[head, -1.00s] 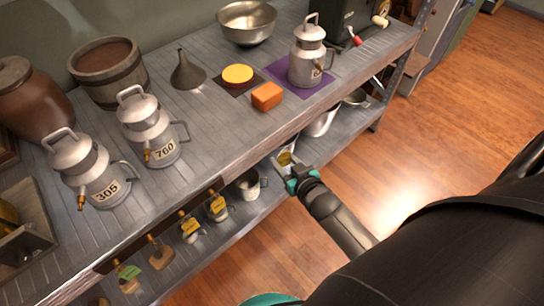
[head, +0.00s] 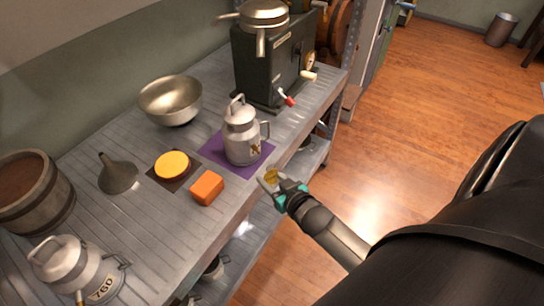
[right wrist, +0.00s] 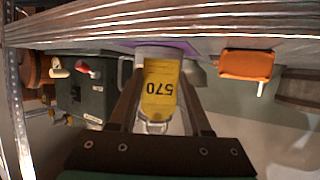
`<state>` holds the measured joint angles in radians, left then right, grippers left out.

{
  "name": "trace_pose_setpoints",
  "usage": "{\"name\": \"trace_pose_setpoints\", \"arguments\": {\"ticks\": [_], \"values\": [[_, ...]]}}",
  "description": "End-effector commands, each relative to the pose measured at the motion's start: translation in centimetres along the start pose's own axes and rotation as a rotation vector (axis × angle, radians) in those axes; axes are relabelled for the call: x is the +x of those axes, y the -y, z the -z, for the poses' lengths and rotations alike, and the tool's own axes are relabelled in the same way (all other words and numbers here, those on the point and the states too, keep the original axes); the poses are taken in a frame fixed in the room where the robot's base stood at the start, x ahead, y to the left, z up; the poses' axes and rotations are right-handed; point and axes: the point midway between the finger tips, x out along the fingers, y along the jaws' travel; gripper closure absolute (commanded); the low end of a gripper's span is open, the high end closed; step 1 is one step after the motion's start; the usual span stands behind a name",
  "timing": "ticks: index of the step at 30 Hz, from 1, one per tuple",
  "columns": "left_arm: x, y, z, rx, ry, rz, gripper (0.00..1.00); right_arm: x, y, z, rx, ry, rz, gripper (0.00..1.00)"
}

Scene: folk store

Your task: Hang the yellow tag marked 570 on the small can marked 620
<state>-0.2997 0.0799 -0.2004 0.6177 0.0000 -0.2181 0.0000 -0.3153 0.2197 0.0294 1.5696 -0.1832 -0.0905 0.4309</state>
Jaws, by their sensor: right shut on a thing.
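My right gripper (head: 277,184) is shut on the yellow tag (head: 271,175), just off the front edge of the bench. In the right wrist view the tag (right wrist: 161,90) shows 570 upside down between the fingers. The small grey metal can (head: 241,138) stands upright on a purple mat (head: 215,152), lid on, with a side handle at right. In the head view its number is too small to read. The can (right wrist: 165,52) shows partly behind the tag in the right wrist view. The tag is apart from the can in the head view. My left gripper is not in view.
An orange block (head: 207,187), a yellow disc (head: 172,164), a funnel (head: 117,175) and a metal bowl (head: 171,101) stand left of the can. A dark machine (head: 272,65) with a red-tipped lever is behind it. The can marked 760 (head: 80,272) is at lower left.

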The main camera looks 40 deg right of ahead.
Motion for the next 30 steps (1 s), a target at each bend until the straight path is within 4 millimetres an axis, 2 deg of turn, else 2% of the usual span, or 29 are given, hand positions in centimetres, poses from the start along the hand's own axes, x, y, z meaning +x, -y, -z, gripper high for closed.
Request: {"name": "trace_pose_setpoints", "arguments": {"ticks": [30], "values": [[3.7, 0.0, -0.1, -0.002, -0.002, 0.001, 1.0, 5.6, 0.0, 1.4, 0.0, -0.001, 0.0, 1.0]]}}
